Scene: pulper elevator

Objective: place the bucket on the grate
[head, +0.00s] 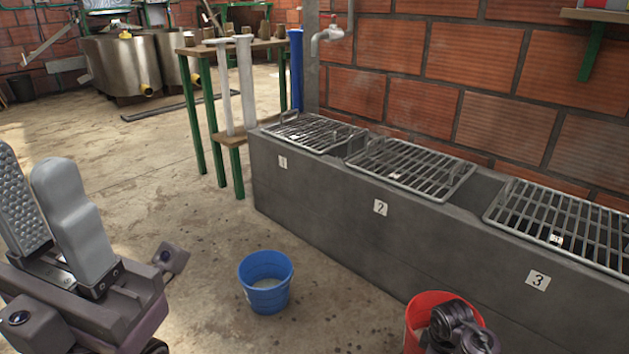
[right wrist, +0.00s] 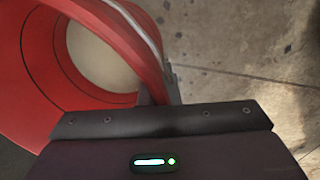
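A red bucket (head: 418,312) stands at the lower right of the head view, in front of the grey trough; its base is out of frame. My right gripper (head: 455,325) is at its rim. In the right wrist view the red bucket (right wrist: 30,60) fills the left side, and its rim passes between the close-set fingertips of my right gripper (right wrist: 158,92). Three metal grates lie on the trough: grate 1 (head: 313,131), grate 2 (head: 410,163) and grate 3 (head: 570,228). A blue bucket (head: 265,290) stands on the floor. My left gripper (head: 28,165) is open and empty at the left.
The grey trough (head: 330,210) runs along the brick wall, with numbered labels on its front. A tap (head: 330,35) is above grate 1. A wooden bench with green legs (head: 195,120) stands beyond the trough's far end. The floor left of the blue bucket is clear.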

